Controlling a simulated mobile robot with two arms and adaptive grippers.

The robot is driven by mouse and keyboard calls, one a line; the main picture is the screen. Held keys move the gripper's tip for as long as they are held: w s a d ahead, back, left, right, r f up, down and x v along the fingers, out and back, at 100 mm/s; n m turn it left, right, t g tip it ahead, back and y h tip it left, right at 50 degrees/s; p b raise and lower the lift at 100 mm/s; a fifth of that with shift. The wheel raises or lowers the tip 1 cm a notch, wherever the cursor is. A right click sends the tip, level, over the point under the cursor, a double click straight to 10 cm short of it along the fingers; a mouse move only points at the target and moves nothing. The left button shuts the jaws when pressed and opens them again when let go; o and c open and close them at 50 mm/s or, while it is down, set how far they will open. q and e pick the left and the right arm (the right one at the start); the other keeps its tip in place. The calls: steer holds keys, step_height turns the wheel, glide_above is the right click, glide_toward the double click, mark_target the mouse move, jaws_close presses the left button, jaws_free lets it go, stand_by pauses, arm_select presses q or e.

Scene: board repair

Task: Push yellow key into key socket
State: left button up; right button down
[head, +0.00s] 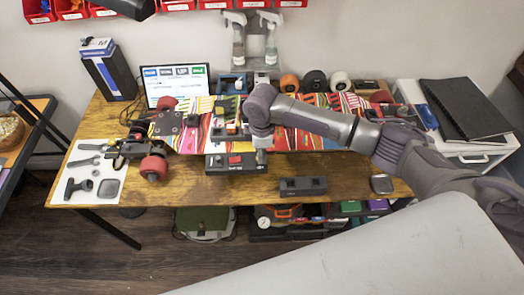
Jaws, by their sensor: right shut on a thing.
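A black control box (222,169) with a red switch lies on the wooden table in front of the skateboard. My right gripper (261,160) points down at the right end of this box. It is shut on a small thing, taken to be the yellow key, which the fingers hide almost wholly. No yellow key shows clearly elsewhere. The key socket cannot be made out; the gripper covers the box's right end. Whether the key touches the box cannot be told. My left gripper is not in view.
A colourful skateboard (196,137) with red wheels spans the table (215,191) behind the box. A dark grey block (303,186) lies at the front edge. Tools lie on a white sheet (77,196) at left.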

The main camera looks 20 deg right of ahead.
steer(key=shift+f, duration=0.55)
stand_by(0.9)
steer(key=c, duration=0.6)
jaws_free()
steer(key=shift+r, duration=0.15)
steer(key=shift+r+p, duration=1.4)
steer(key=shift+p, duration=0.4)
steer(key=shift+r+p, duration=2.9)
steer(key=shift+r, duration=0.15)
